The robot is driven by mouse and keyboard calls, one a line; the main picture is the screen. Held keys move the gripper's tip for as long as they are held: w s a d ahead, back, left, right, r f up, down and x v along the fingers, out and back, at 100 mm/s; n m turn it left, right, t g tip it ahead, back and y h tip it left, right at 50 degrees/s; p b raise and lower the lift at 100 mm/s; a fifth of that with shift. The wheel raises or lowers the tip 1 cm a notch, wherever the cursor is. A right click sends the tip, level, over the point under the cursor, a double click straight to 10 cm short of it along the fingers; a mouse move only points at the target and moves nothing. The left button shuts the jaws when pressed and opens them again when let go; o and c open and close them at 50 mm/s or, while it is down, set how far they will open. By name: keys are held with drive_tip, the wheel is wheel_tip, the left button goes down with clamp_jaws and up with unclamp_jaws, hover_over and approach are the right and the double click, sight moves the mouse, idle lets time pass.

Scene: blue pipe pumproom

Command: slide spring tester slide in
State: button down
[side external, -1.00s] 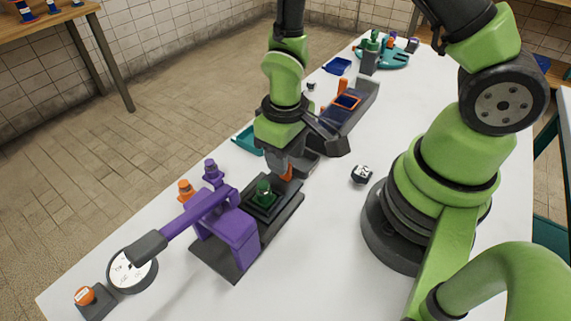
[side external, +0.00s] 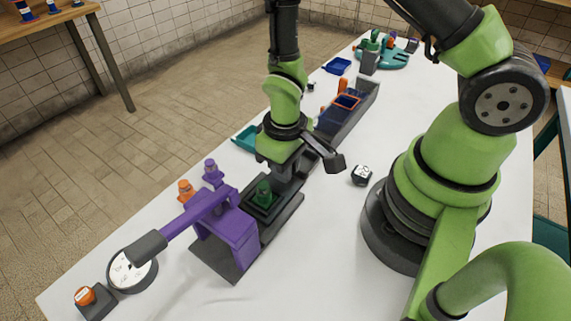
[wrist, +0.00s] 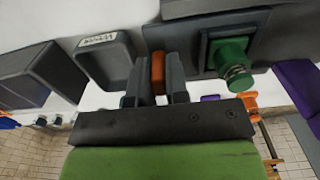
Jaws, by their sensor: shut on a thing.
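The spring tester has a purple frame (side external: 236,232) with a long lever on a dark base. Its dark slide carries a green spring piece (side external: 263,193), upright and just outside the purple frame on its right side. In the wrist view the green piece (wrist: 232,65) stands on its dark seat, right of my fingers. My gripper (wrist: 162,80) is shut on the slide's orange handle (wrist: 158,68), which sits between the two fingers. In the side view my gripper (side external: 284,178) is low behind the green piece and hides the handle.
A labelled dark tray (wrist: 106,68) lies close left of my fingers in the wrist view. A long dark bin (side external: 347,112) stands behind my gripper. A round dial (side external: 132,271) and an orange button (side external: 85,296) are at front left. A small dark block (side external: 361,175) lies right on the white table.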

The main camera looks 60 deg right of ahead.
drive_tip(key=a, duration=0.5)
drive_tip(key=c, duration=1.1)
unclamp_jaws()
wheel_tip(320, 180, up, 10)
